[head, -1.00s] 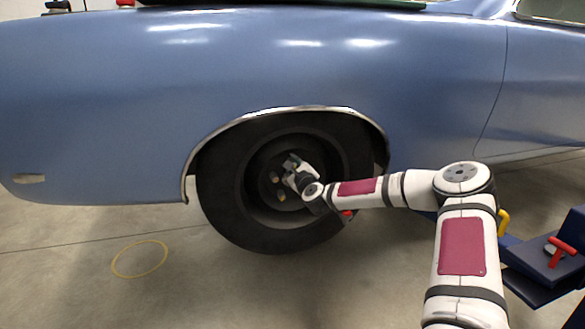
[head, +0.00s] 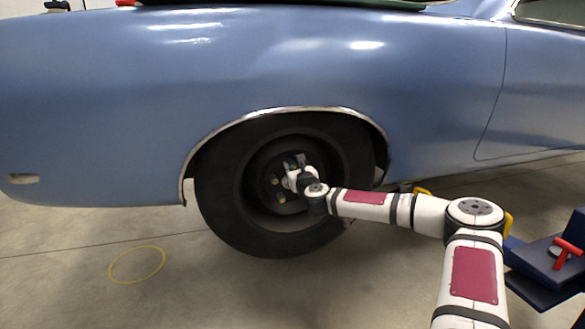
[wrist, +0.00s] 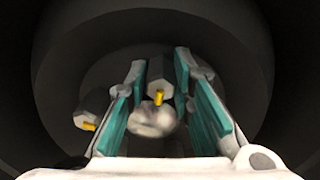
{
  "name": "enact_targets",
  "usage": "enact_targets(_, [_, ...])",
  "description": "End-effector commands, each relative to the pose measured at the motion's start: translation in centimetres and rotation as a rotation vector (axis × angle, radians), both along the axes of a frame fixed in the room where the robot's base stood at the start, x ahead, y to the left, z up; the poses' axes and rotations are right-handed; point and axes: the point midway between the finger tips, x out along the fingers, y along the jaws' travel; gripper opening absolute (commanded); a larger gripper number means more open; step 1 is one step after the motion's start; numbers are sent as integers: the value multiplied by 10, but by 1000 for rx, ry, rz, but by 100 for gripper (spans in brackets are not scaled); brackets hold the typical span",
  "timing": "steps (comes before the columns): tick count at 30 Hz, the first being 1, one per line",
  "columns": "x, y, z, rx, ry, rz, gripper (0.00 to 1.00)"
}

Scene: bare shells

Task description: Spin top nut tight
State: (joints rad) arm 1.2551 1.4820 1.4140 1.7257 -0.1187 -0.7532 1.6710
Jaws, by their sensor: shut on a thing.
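The top nut (wrist: 160,74) is a grey hex nut with a yellow stud end showing. In the wrist view it sits between the teal-padded fingers of my gripper (wrist: 160,62), which is shut on it. A second nut (wrist: 92,104) with a yellow stud end sits outside the left finger. Another grey nut (wrist: 201,68) is partly hidden behind the right finger. In the head view my gripper (head: 297,160) reaches into the dark wheel (head: 222,205) and hides the top nut.
The blue car body (head: 110,100) with its chrome arch trim (head: 285,109) surrounds the wheel closely. A blue stand with a red handle (head: 565,250) is at the right. A yellow ring (head: 137,264) lies on the otherwise clear floor at the left.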

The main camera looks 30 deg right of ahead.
Motion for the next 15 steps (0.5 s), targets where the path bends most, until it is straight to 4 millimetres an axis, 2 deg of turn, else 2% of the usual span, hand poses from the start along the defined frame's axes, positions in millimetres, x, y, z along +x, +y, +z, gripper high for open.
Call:
enact_targets(12, [-1,-2,-2,8,0,-4,0])
enact_targets(13, [-1,-2,-2,8,0,-4,26])
enact_targets(15, [-1,-2,-1,8,0,-4,42])
